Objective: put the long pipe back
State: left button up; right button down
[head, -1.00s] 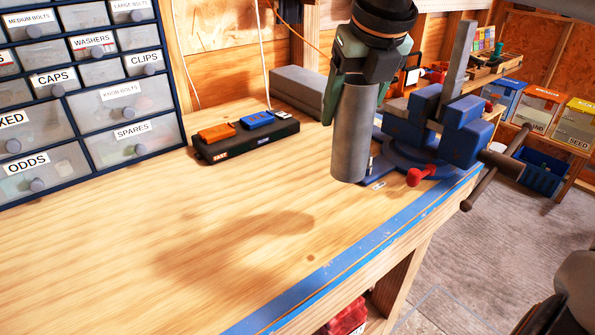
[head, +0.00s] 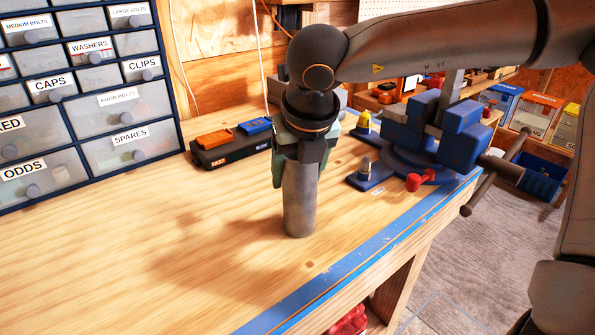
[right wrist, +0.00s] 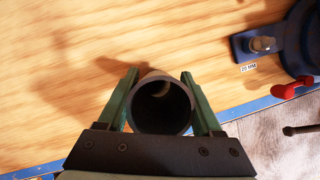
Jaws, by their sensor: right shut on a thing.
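A grey pipe (head: 299,205) stands upright in my right gripper (head: 298,165), over the wooden bench. The gripper is shut on its upper part. In the right wrist view the green fingers of the right gripper (right wrist: 160,100) flank the pipe's open round end (right wrist: 160,108). I cannot tell whether the pipe's lower end touches the bench. A blue base with a short grey peg (head: 366,170) sits to the right of the pipe, apart from it, and shows in the right wrist view (right wrist: 262,45) beside a "20 MM" label. My left gripper is not in view.
A blue vise (head: 430,130) with a red knob (head: 420,179) stands at the bench's right. A black case (head: 235,150) with orange and blue parts lies behind left. A drawer cabinet (head: 75,105) stands at the left. The bench's front left is clear.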

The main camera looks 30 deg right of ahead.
jog(key=shift+f, duration=0.1)
jog(key=shift+c, duration=0.2)
grip_release()
jog(key=shift+r, duration=0.25)
jog(key=v, duration=1.1)
jog(key=shift+r+p, duration=0.4)
jog(key=shift+p, duration=0.05)
jog(key=shift+s+a, duration=0.1)
jog(key=shift+s, duration=0.05)
